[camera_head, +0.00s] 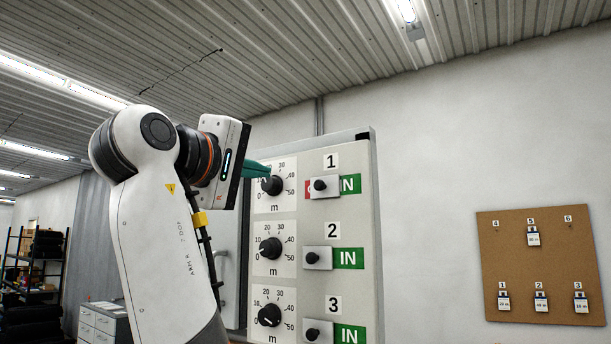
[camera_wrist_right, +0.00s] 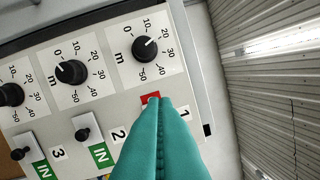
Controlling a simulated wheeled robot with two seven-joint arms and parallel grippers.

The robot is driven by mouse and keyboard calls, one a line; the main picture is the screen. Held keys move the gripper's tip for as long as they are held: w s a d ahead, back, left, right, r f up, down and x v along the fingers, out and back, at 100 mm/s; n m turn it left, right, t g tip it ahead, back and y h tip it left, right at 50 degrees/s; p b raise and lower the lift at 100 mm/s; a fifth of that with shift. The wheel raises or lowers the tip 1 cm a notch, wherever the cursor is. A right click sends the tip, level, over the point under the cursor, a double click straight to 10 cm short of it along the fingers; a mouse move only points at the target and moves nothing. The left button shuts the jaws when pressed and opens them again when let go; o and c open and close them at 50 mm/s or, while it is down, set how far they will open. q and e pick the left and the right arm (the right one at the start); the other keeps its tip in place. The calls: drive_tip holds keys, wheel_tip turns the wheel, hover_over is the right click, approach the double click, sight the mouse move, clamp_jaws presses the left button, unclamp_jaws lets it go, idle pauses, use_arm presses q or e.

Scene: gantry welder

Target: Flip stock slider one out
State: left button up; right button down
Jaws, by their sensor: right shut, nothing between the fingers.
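Stock slider one (camera_head: 326,187) is a small metal plate with a black knob beside the label 1 on the grey panel. A sliver of red shows at its left edge and a green IN field (camera_head: 350,184) at its right. My right gripper (camera_head: 268,169) has teal fingers, shut and empty, in front of the top dial, left of the slider. In the wrist view the fingertips (camera_wrist_right: 159,101) overlap the red patch (camera_wrist_right: 150,97) and hide the slider plate; contact cannot be told. My left gripper is not in view.
Slider two (camera_head: 318,258) and slider three (camera_head: 318,331) sit below, each with green IN showing and no red. Black dials (camera_head: 271,248) line the panel's left side. A corkboard with tags (camera_head: 540,265) hangs on the right wall. A shelf (camera_head: 35,265) stands far left.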

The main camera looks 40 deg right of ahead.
sight(312, 184)
drive_tip(key=p+x, duration=0.5)
drive_tip(key=x, duration=0.5)
drive_tip(key=shift+w+a+r, duration=0.1)
drive_tip(key=shift+a, duration=0.05)
drive_tip(key=shift+s+d+f+p, duration=0.2)
drive_tip(key=shift+s+f+p, duration=0.1)
drive_tip(key=shift+s, duration=0.2)
drive_tip(key=shift+s+d+f+p, duration=0.2)
drive_tip(key=shift+s+f, duration=0.1)
drive_tip(key=shift+s, duration=0.2)
drive_tip(key=shift+s+a+f, duration=0.15)
drive_tip(key=shift+s, duration=0.4)
drive_tip(key=shift+s+f, duration=0.1)
drive_tip(key=shift+s, duration=0.15)
drive_tip(key=shift+d, duration=0.2)
